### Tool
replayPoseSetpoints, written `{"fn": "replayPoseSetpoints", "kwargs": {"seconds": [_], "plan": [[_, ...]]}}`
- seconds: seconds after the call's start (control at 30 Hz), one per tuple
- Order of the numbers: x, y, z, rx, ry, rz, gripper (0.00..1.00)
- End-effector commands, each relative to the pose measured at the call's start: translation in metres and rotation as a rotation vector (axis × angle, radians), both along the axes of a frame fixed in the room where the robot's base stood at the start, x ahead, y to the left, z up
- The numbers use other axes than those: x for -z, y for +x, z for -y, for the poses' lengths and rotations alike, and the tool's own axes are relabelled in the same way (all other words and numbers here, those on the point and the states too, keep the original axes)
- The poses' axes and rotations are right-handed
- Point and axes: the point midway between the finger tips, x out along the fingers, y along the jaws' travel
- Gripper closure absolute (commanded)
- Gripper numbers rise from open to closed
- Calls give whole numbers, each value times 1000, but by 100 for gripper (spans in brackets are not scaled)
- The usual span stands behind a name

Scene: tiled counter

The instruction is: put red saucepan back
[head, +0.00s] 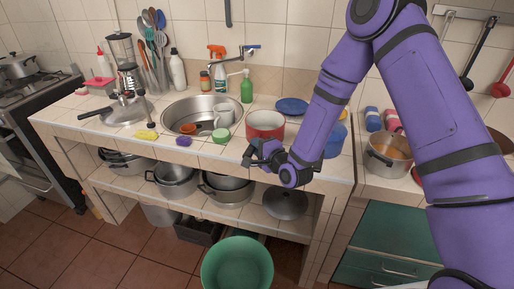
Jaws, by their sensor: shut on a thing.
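The red saucepan (266,118) stands upright at the front of the tiled counter, right of the sink, with its pale inside showing. My gripper (250,156) is at the saucepan's front side, by the counter's front edge, and is shut on it. The gripper covers the gripped part, and no handle can be made out. My purple arm comes in from the right and hides part of the counter behind it.
The sink (198,113) holds dishes, with a green-topped sponge (220,135) on its front rim. Blue plates (292,106) and a blue pot (335,140) are near the saucepan. Pots (174,178) fill the lower shelf. A green tub (237,266) stands on the floor.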

Motion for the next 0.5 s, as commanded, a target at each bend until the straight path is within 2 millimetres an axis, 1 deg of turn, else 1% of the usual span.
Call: {"fn": "replayPoseSetpoints", "kwargs": {"seconds": [0.03,0.07,0.43,0.47,0.5], "plan": [[5,0,-1,-2,0,0,100],[7,0,-1,-1,0,0,100],[10,0,0,0,1,2,100],[10,0,0,0,1,1,80],[10,0,0,0,1,1,71]]}}
